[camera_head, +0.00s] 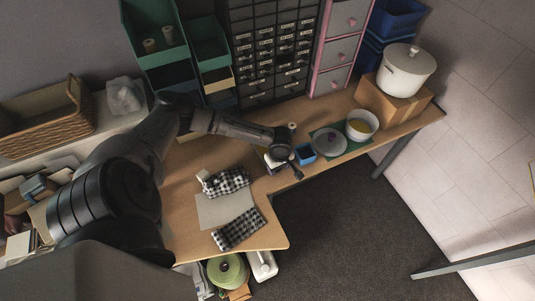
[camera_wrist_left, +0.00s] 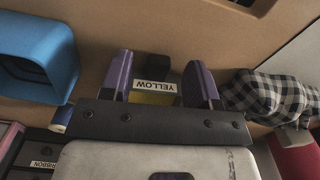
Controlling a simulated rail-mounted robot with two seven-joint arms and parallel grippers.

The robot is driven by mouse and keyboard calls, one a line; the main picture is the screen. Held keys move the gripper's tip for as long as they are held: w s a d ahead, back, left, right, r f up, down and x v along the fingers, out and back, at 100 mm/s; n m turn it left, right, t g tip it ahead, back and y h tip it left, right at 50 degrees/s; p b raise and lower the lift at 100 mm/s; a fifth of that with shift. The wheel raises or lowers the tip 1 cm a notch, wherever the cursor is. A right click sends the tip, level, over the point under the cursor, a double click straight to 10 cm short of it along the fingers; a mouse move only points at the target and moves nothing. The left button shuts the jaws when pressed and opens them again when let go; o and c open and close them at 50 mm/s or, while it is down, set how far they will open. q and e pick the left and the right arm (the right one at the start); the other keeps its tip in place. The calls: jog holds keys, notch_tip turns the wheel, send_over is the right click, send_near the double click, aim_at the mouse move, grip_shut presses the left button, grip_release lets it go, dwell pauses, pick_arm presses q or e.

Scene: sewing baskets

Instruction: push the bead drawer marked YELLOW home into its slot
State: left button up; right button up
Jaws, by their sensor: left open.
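The bead drawer marked YELLOW (camera_wrist_left: 155,99) shows in the left wrist view, its white label upside down and a dark block beyond it. The wrist bar hides much of the drawer. My left gripper (camera_wrist_left: 158,68) is open, with one purple finger on each side of the label; contact cannot be told. In the head view the left gripper (camera_head: 285,164) is low over the desk beside a blue box, and the drawer cannot be made out clearly. The dark cabinet of small labelled drawers (camera_head: 268,47) stands at the back. My right gripper is out of view.
The blue box (camera_head: 305,153) stands close to the gripper, also in the wrist view (camera_wrist_left: 40,58). A checkered cloth (camera_wrist_left: 275,98) lies on the other side. A grey lid (camera_head: 329,142), a bowl (camera_head: 361,125) and a white pot (camera_head: 407,70) stand to the right.

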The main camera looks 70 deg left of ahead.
pick_arm(q)
jog(key=shift+f, duration=0.75)
grip_shut()
